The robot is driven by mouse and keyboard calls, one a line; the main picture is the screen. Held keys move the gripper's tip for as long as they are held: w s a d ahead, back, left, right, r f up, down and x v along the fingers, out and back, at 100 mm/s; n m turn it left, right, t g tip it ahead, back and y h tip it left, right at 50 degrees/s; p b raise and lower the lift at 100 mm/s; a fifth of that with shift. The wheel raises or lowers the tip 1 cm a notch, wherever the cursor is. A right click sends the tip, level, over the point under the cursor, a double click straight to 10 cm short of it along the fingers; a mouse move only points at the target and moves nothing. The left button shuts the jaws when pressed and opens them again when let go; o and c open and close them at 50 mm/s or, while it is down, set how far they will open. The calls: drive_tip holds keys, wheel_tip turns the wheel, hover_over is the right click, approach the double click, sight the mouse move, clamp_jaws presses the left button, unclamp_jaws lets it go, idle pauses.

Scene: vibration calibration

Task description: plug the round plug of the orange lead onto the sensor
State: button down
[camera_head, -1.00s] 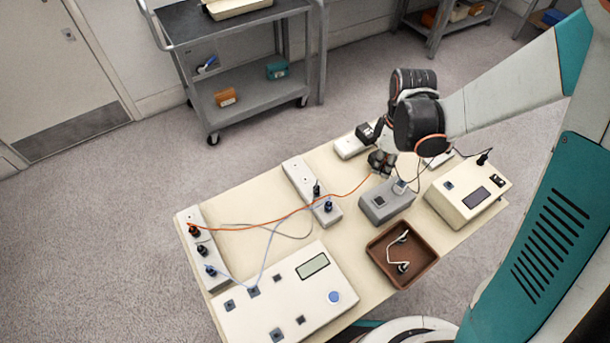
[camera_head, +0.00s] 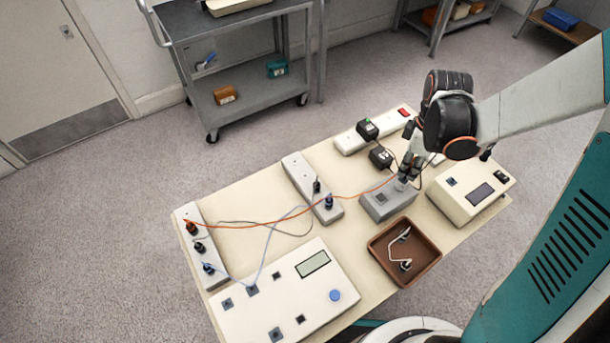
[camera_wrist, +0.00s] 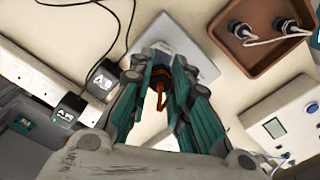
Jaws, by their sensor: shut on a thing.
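The orange lead (camera_head: 255,223) runs from the left socket strip across the table to my gripper (camera_head: 402,180). My gripper is shut on the lead's plug end, which is mostly hidden by the fingers. In the wrist view, an orange part of the lead (camera_wrist: 158,92) shows between the teal fingers of my gripper (camera_wrist: 160,62). The grey block (camera_head: 379,204) is just below the fingertips, and it also shows in the wrist view (camera_wrist: 195,60). A small pale fitting, seemingly the sensor, stands on its right end. The fingertips cover it, so I cannot tell whether plug and sensor touch.
A brown tray (camera_head: 430,262) with a white lead lies in front of the block. A cream box with a display (camera_head: 470,200) stands to the right. Two black adapters (camera_head: 381,157) are behind, with cables near my gripper. A large cream panel (camera_head: 270,308) is front left.

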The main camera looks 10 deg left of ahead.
drive_tip(key=shift+f+b, duration=1.15)
drive_tip(key=shift+b, duration=0.15)
idle(3.0)
drive_tip(key=m, duration=0.4)
idle(0.4)
drive_tip(key=shift+m+b, duration=0.4)
drive_tip(key=shift+m, duration=1.6)
drive_tip(key=m, duration=0.4)
drive_tip(key=c, duration=1.4)
unclamp_jaws()
